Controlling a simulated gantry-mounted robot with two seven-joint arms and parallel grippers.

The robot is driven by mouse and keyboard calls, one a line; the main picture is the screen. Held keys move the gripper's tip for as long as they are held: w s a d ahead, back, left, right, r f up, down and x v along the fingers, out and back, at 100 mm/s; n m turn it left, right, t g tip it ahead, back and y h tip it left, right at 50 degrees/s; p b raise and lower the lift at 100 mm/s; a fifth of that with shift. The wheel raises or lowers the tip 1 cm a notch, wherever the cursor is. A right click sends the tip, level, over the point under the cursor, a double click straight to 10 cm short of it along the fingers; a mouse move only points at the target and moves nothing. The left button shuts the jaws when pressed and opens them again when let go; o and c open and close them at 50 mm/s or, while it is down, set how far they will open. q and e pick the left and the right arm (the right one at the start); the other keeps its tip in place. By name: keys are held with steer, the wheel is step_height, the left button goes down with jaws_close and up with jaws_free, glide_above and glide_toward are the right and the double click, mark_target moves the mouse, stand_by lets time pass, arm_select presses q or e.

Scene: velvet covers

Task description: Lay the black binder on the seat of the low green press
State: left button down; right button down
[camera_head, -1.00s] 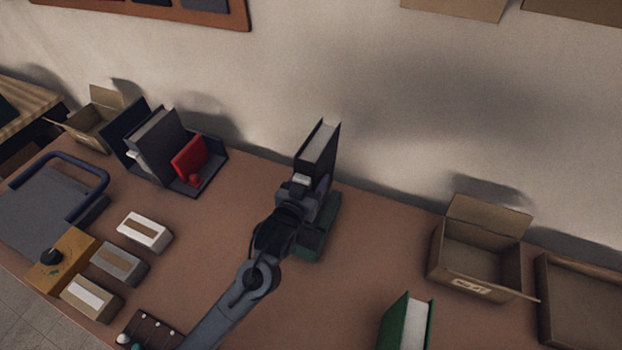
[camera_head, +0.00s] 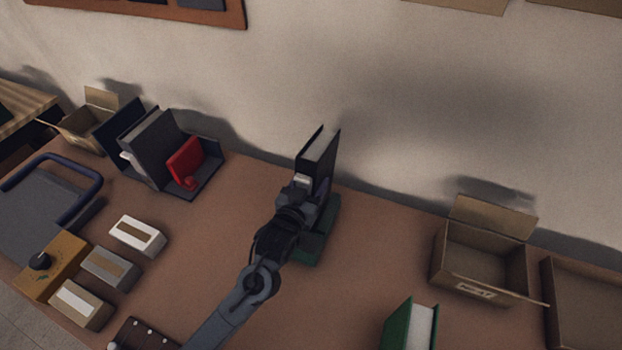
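The black binder (camera_head: 325,160) stands upright with its pale page edge facing up, in the middle of the head view. My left gripper (camera_head: 306,186) appears shut on the lower near part of the binder. The low green press (camera_head: 323,240) is directly below, on the table. My gripper and wrist hide much of the press, including its seat. I cannot tell whether the binder's lower edge touches the press. My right gripper is out of view.
A bookend stand (camera_head: 208,180) with dark books and a red book (camera_head: 186,158) is at left. An open cardboard box (camera_head: 470,270) and a tray (camera_head: 560,300) are at right. A green book (camera_head: 397,325) stands at the front. Table around the press is clear.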

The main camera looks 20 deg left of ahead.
arm_select(q)
step_height(320, 180, down, 3)
steer(key=shift+s+r+g, duration=0.1)
steer(key=shift+s+g, duration=0.05)
steer(key=shift+g, duration=0.15)
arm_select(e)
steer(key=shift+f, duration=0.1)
arm_select(q)
steer(key=c, duration=0.6)
jaws_free()
steer(key=o, duration=0.4)
steer(key=shift+s+f, duration=0.25)
steer(key=shift+s, duration=0.35)
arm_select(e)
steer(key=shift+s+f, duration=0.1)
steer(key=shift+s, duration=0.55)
